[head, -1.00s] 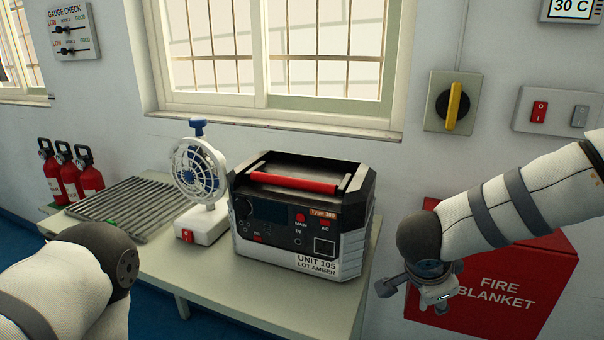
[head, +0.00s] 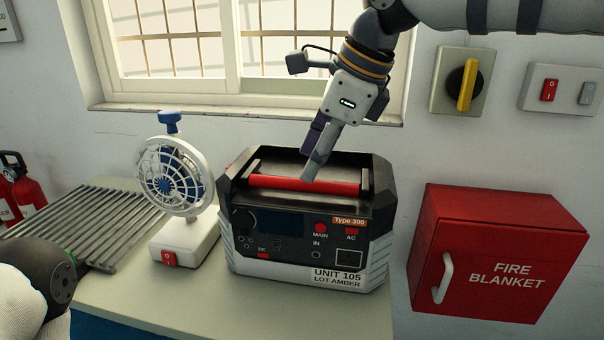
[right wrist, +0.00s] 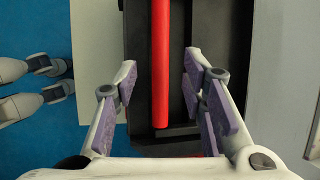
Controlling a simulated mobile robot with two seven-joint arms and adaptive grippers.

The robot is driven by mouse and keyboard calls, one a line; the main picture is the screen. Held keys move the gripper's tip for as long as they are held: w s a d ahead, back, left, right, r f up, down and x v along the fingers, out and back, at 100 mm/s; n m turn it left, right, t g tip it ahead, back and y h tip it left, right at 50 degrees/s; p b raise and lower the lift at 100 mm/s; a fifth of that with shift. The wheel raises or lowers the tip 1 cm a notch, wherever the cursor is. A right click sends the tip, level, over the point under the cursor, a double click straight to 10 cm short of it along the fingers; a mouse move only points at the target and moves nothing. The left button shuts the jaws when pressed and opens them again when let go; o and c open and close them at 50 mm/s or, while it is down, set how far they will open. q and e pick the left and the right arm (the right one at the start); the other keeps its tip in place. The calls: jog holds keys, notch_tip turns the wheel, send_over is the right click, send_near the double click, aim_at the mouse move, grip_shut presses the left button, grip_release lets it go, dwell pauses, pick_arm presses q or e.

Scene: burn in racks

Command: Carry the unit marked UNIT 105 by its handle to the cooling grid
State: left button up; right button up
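The unit marked UNIT 105 (head: 310,225), a black and white box with a red top handle (head: 290,183), stands on the table. My right gripper (head: 308,165) points down from above at the handle, near its middle and right part. In the right wrist view the red handle (right wrist: 161,60) runs between the two spread purple-padded fingers (right wrist: 162,82), with gaps on both sides. The gripper is open and holds nothing. The cooling grid (head: 90,225), a rack of grey metal bars, lies empty at the table's left. My left gripper is out of view.
A small white fan (head: 172,185) with a blue hub and a red switch stands between the unit and the grid. Red extinguishers (head: 22,190) are at far left. A red fire blanket box (head: 500,255) hangs right of the table (head: 235,310).

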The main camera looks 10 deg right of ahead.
jog(key=x, duration=0.4)
jog(key=shift+w+a+f, duration=0.1)
jog(key=shift+a+f, duration=0.05)
jog(key=shift+f, duration=0.1)
jog(key=c, duration=0.9)
jog(key=shift+o, duration=0.3)
jog(key=shift+w+r+g, duration=0.3)
jog(key=shift+g, duration=0.4)
jog(key=shift+w+r+m+g+y+b, duration=0.3)
jog(key=shift+m+g+y+b, duration=0.15)
jog(key=shift+g+b, duration=0.3)
jog(key=shift+w+d+r+g+y+b, duration=0.25)
jog(key=shift+r+g+b, duration=0.25)
jog(key=shift+g, duration=0.25)
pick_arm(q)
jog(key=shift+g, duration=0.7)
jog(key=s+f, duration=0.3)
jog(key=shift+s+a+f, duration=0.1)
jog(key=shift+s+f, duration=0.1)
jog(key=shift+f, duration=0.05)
pick_arm(e)
jog(key=shift+r+g, duration=0.2)
jog(key=shift+g, duration=0.2)
jog(key=shift+r, duration=0.1)
